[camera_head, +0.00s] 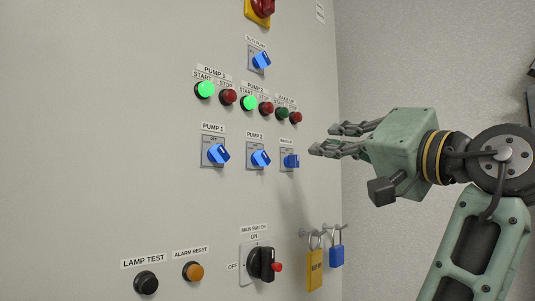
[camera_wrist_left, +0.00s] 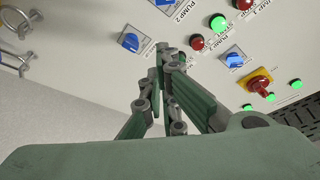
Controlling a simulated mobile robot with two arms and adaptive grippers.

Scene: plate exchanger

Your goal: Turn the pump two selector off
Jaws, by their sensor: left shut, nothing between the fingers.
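The pump two selector (camera_head: 260,158) is a blue knob on a small square plate under the PUMP 2 label, in the middle of the grey panel. Its marked position is too small to read. In the left wrist view the blue knob (camera_wrist_left: 164,3) is cut by the top edge, beside its PUMP 2 label. My left gripper (camera_head: 322,140) is shut and empty, to the right of this selector and apart from it, near the panel's right edge. Its fingers (camera_wrist_left: 163,50) show in the wrist view, pointing toward the panel. My right gripper is not in view.
A smaller blue selector (camera_head: 291,161) sits between the pump two selector and my fingers. The pump one selector (camera_head: 217,154) is to the left. Lit green buttons (camera_head: 249,103) are above. A black main switch (camera_head: 262,264) and hanging padlocks (camera_head: 315,270) are below.

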